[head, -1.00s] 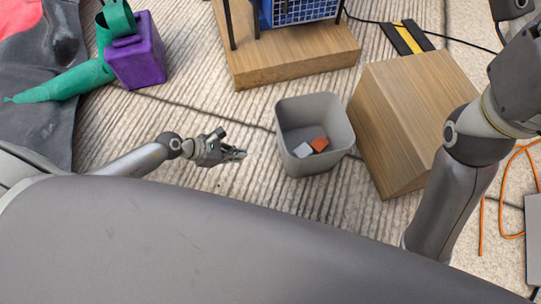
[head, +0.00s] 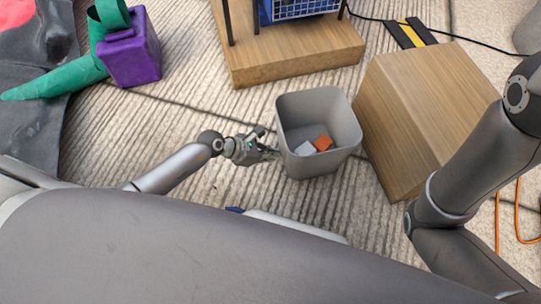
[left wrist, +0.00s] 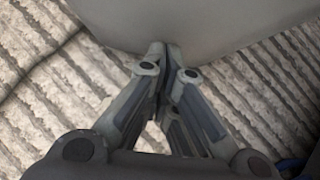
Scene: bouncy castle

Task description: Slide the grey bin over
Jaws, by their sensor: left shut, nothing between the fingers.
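The grey bin (head: 345,118) stands upright on the ribbed floor in the middle of the head view. It is open at the top and holds a pale grey block (head: 304,149) and an orange block (head: 323,142). My left gripper (head: 272,153) is shut and empty, low at the bin's left side. In the left wrist view the closed fingertips (left wrist: 160,50) are at the bin's wall (left wrist: 200,22); they look to be touching it or very nearly so. My right gripper is out of view; only my right arm shows at the right.
A wooden box (head: 415,110) stands close to the right of the bin. A wooden platform (head: 290,62) with a blue basket (head: 300,8) is behind it. A purple block (head: 132,52) and green shape (head: 60,77) lie at the upper left. Orange cable (head: 518,215) is at right.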

